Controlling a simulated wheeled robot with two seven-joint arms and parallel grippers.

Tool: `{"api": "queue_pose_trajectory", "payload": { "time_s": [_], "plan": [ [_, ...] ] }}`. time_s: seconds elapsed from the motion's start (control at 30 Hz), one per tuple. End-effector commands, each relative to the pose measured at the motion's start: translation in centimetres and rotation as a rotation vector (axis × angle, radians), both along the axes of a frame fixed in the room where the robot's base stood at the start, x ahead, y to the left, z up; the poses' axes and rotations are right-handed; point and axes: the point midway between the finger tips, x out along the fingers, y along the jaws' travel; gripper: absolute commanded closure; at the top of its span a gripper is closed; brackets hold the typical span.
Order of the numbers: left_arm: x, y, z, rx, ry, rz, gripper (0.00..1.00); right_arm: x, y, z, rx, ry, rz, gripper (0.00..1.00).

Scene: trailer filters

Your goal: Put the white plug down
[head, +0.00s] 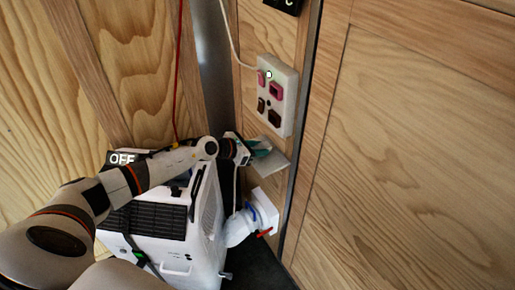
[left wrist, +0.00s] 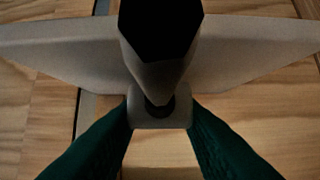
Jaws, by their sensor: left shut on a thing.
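My left gripper (head: 263,151) is at the wall corner, below the outlet box, beside a small grey plate or shelf (head: 274,165). Its green fingers are shut on a small pale piece, which I take to be the white plug (left wrist: 160,112). In the left wrist view that piece sits between the fingertips, in front of a wide grey winged shape and a black part. In the head view the plug is mostly hidden by the gripper; a thin white cord hangs below it. I cannot tell whether the plug touches the plate. My right gripper is not in view.
A white outlet box (head: 285,94) on the wooden wall holds pink plugs above and dark ones below. A red cord (head: 178,75) hangs behind.

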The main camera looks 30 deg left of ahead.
Motion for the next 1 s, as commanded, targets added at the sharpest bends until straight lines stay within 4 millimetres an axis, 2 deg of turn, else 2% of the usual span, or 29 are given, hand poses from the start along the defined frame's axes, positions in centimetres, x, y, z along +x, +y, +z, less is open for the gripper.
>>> {"api": "queue_pose_trajectory", "payload": {
  "time_s": [0.23,0.27,0.4,0.67,0.83,0.87,1.0],
  "plan": [
    [0.0,0.0,-1.0,-0.001,0.0,0.0,0.99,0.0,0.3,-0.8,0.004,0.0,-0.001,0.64],
    [0.0,0.0,-0.9,-0.001,0.0,0.0,0.66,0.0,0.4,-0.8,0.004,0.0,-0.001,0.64],
    [0.0,0.0,-0.8,-0.001,0.0,0.0,0.46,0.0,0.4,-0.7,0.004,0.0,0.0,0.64],
    [0.0,0.0,-0.7,-0.001,0.0,0.0,0.46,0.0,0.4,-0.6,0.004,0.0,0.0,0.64],
    [0.0,0.0,0.9,0.001,0.0,0.0,0.46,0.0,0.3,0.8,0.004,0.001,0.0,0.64],
    [-0.5,0.4,0.6,0.003,0.001,0.0,0.46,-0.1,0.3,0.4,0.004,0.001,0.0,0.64],
    [-2.9,1.7,1.8,0.006,0.003,-0.002,0.46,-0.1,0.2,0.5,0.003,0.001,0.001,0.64]
  ]
}}
